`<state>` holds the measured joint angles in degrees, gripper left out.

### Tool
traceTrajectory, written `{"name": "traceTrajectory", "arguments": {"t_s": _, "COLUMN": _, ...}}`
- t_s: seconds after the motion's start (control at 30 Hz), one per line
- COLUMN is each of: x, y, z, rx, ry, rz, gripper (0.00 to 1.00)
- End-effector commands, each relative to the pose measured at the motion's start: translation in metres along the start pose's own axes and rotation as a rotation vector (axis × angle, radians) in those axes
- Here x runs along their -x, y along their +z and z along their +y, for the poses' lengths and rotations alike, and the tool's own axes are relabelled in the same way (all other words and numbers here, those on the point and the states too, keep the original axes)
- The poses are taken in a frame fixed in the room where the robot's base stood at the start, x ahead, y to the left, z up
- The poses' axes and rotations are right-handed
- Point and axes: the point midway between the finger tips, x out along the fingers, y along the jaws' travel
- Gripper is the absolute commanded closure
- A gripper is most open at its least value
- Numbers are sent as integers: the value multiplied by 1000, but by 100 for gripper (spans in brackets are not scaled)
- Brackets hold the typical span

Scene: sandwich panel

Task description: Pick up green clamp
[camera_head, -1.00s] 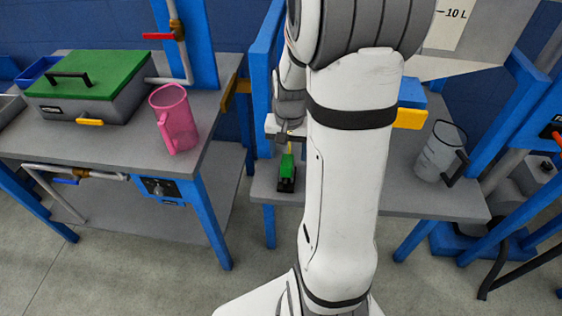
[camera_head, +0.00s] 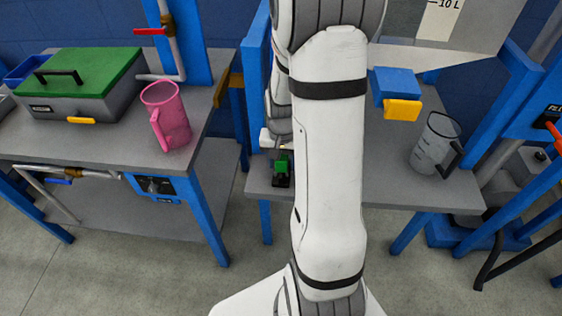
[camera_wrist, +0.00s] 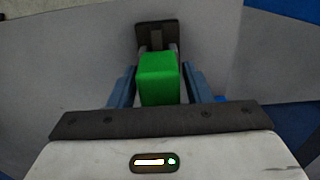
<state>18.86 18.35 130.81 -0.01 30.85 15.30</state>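The green clamp (camera_head: 282,166) stands on the grey table beside my arm, with a black base. In the wrist view, its green block (camera_wrist: 158,78) lies between my fingers, with a dark base plate (camera_wrist: 155,35) beyond it. My gripper (camera_wrist: 160,82) has its two blue-grey fingers around the block, one on each side. Slim gaps seem to show beside the block, so the fingers look open. In the head view, my gripper (camera_head: 276,150) is right above and around the clamp's top, largely hidden by my arm.
A blue block with a yellow end (camera_head: 402,109) sits right of my arm. A clear jug (camera_head: 436,145) stands at the table's right. A pink jug (camera_head: 167,115) and a green-lidded box (camera_head: 82,82) stand on the left table. A blue post (camera_head: 252,90) rises close left of my gripper.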

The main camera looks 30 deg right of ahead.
Motion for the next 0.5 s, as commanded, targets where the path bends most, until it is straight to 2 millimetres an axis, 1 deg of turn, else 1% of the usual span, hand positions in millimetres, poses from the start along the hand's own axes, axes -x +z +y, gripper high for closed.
{"name": "traceTrajectory", "arguments": {"t_s": 0.03, "x": 0, "y": 0, "z": 0, "rx": 0, "ry": 0, "rz": 0, "gripper": 59}}
{"name": "traceTrajectory", "arguments": {"t_s": 0.07, "x": 0, "y": 0, "z": 0, "rx": 0, "ry": 0, "rz": 0, "gripper": 62}}
{"name": "traceTrajectory", "arguments": {"t_s": 0.4, "x": 0, "y": 0, "z": 0, "rx": 1, "ry": 0, "rz": 0, "gripper": 90}}
{"name": "traceTrajectory", "arguments": {"t_s": 0.5, "x": 0, "y": 0, "z": -1, "rx": 1, "ry": 0, "rz": 1, "gripper": 90}}
